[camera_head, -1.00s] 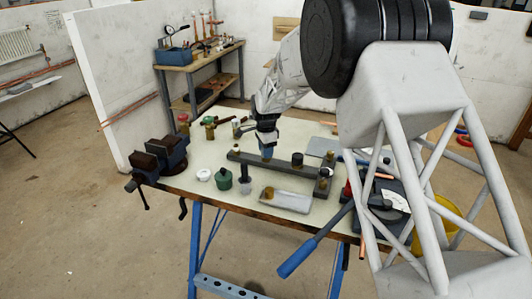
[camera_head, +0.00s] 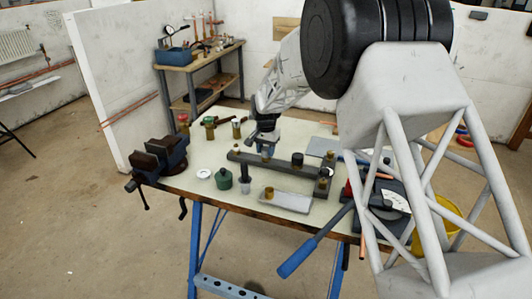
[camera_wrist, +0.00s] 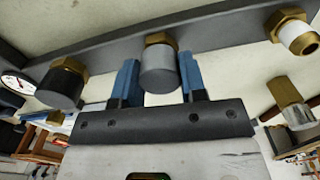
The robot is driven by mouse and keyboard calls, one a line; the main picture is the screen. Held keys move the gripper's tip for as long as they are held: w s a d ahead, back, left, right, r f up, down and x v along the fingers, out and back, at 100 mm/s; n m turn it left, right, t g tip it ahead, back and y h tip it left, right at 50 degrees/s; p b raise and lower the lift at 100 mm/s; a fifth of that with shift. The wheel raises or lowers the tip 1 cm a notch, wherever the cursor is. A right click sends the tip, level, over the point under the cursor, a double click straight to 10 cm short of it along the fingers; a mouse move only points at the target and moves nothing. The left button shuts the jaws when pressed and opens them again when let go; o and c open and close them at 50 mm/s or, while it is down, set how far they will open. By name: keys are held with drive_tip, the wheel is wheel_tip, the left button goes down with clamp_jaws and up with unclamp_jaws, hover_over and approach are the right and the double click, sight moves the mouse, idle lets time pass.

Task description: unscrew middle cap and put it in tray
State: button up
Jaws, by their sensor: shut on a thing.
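In the wrist view the middle cap (camera_wrist: 158,70), a grey cylinder, sits between my gripper's blue fingers (camera_wrist: 160,78), which are shut on it. A brass nut (camera_wrist: 160,38) shows behind the cap, against the dark bar (camera_wrist: 105,48). In the head view my gripper (camera_head: 266,142) is over the middle of the bar, partly hiding the cap. The shallow grey tray (camera_head: 294,203) lies in front of the bar, with a small brass piece (camera_head: 269,193) in it.
A green pot (camera_head: 223,179) and a white round lid (camera_head: 204,174) stand left of the tray. A vise (camera_head: 160,160) is at the left edge. Several brass fittings (camera_head: 209,127) stand behind the bar.

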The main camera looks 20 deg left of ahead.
drive_tip(key=n, duration=0.3)
drive_tip(key=shift+n, duration=2.6)
drive_tip(key=o, duration=0.9)
